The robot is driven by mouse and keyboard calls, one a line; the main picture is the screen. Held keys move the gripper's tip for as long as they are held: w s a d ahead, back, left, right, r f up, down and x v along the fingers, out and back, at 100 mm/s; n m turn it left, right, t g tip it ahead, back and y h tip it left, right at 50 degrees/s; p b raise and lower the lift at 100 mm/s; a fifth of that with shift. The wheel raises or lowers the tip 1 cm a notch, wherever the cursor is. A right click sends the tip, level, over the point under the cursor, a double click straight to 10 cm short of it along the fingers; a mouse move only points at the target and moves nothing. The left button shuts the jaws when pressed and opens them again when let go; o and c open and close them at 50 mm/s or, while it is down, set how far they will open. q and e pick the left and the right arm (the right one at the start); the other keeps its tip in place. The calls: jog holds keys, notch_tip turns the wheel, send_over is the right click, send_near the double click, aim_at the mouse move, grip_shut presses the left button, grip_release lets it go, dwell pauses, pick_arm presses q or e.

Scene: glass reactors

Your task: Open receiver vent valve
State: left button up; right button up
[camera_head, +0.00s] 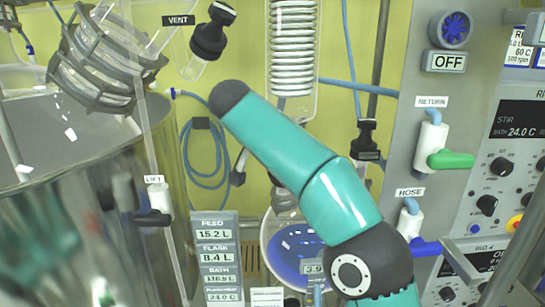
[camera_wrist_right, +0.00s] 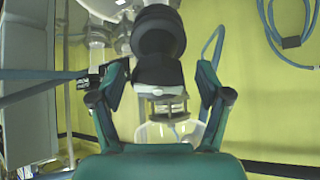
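A black valve knob (camera_wrist_right: 157,35) with a ribbed body stands upright in the right wrist view, above a clear glass neck and a rounded glass vessel (camera_wrist_right: 150,132). My right gripper (camera_wrist_right: 161,72) is open, with one finger on each side of the knob's lower part. Gaps show at both sides, and I see no grip. In the head view my teal right arm rises from the bottom right and hides its own gripper and what lies behind it. A black valve (camera_head: 209,36) beside the VENT label (camera_head: 178,20) is at the upper left. My left gripper is not in view.
A second black fitting (camera_head: 366,140) stands right of the glass coil (camera_head: 292,50). A blue hose (camera_head: 200,160) hangs coiled on the yellow wall. The control panel (camera_head: 500,150) and RETURN valve (camera_head: 440,155) are at the right, and a large vessel (camera_head: 70,190) is at the left.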

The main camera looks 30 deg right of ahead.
jog(key=c, duration=1.1)
jog(key=shift+r+n, duration=0.1)
jog(key=shift+n, duration=0.3)
